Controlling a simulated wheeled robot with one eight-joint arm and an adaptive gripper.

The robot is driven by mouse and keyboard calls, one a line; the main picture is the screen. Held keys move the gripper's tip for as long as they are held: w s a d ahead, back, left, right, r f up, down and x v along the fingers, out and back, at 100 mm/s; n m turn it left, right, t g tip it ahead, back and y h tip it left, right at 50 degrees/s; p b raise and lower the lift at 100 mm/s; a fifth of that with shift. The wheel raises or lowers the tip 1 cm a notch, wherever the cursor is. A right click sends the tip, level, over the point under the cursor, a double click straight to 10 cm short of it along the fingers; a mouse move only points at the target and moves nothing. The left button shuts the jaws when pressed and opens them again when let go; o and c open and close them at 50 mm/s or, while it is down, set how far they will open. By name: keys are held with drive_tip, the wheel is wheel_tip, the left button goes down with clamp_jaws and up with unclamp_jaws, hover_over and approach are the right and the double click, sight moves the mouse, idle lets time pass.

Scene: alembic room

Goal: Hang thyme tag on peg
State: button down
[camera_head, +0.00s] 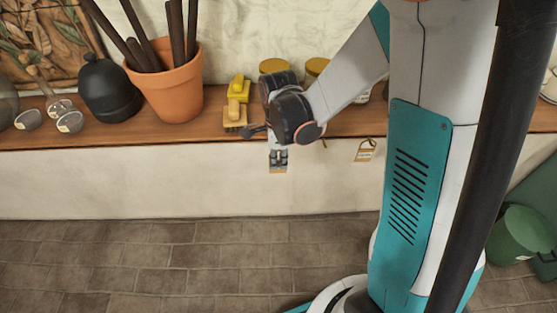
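My gripper (278,157) points down in front of the pale wall below the shelf's front edge. A small tan tag (278,170) shows at its fingertips, and the fingers look closed on its upper part. Its writing is too small to read, so I cannot tell if it is the thyme tag. A second tag (365,155), tan and white with a loop on top, hangs against the wall to the right, below the shelf edge. I cannot make out a free peg; my gripper and wrist cover part of the wall and shelf edge.
The wooden shelf (225,131) holds a terracotta pot (172,88) with dark sticks, a black flask (107,90), yellow blocks (238,88) and jars with golden lids (273,65). A green container (520,235) stands at right. The tiled floor in front is clear.

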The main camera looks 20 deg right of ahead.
drive_tip(key=shift+w+d, duration=0.2)
drive_tip(key=shift+w, duration=0.5)
idle(0.4)
drive_tip(key=shift+w+d+f+b, duration=0.1)
drive_tip(key=shift+w+b, duration=0.2)
drive_tip(key=shift+w, duration=0.1)
drive_tip(key=shift+w+d, duration=0.15)
drive_tip(key=shift+w, duration=0.15)
drive_tip(key=shift+w+d+f, duration=0.1)
drive_tip(key=shift+w+f, duration=0.1)
idle(0.4)
drive_tip(key=shift+w+d+f+b, duration=0.15)
drive_tip(key=shift+w+b, duration=0.1)
drive_tip(key=shift+b, duration=0.25)
